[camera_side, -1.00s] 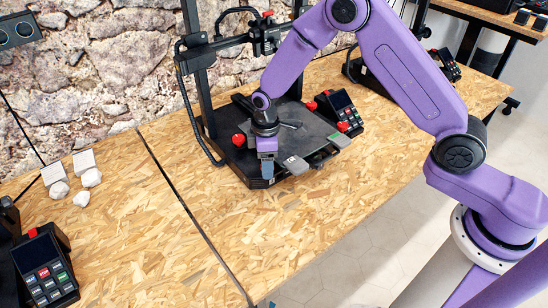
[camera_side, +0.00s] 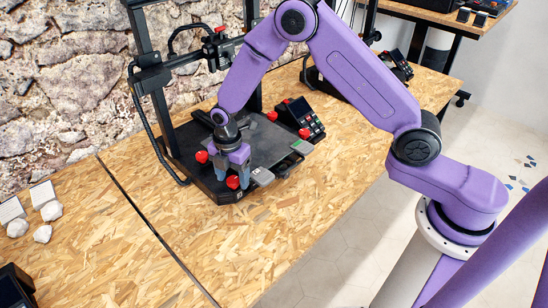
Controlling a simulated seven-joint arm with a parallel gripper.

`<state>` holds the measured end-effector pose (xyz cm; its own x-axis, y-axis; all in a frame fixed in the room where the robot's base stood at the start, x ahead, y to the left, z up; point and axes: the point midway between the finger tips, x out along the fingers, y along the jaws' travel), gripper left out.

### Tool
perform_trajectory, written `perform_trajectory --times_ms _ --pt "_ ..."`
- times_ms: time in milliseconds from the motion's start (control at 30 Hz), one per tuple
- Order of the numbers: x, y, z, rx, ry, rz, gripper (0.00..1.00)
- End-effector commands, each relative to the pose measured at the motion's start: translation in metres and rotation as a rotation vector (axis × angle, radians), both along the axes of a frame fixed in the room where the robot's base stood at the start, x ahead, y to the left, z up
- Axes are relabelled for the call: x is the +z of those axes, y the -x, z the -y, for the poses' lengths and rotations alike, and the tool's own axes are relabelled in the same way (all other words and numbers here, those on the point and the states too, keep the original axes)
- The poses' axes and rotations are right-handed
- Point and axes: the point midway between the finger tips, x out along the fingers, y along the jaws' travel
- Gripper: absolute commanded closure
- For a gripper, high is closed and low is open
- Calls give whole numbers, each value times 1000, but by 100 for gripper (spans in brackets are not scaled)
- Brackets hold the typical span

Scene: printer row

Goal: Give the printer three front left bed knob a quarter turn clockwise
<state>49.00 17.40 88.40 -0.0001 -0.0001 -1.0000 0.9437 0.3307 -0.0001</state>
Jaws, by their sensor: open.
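The printer (camera_side: 213,188) has a black base and a dark bed with red knobs around it. My gripper (camera_side: 233,175) points down at the printer's near corner, its two blue-grey fingers spread apart. One red knob (camera_side: 233,182) shows between the fingertips. I cannot tell whether either finger touches it. Another red knob (camera_side: 202,156) is just left of the gripper. Two more red knobs, one at the back (camera_side: 272,116) and one at the right (camera_side: 304,132), are clear of it. Any mark showing the knob's turn is too small to see.
A control unit with a screen (camera_side: 302,112) stands beside the bed. Grey and green tabs (camera_side: 262,176) stick out at the bed's near edge. The printer's upright frame (camera_side: 153,100) rises behind. The wooden table (camera_side: 150,240) is clear in front.

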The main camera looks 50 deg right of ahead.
Motion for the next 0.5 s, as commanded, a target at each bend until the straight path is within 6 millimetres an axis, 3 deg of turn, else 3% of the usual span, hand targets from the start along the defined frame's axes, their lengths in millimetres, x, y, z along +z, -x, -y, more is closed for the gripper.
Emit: perform_trajectory --times_ms 500 --pt "90 -1 0 1 -2 5 35"
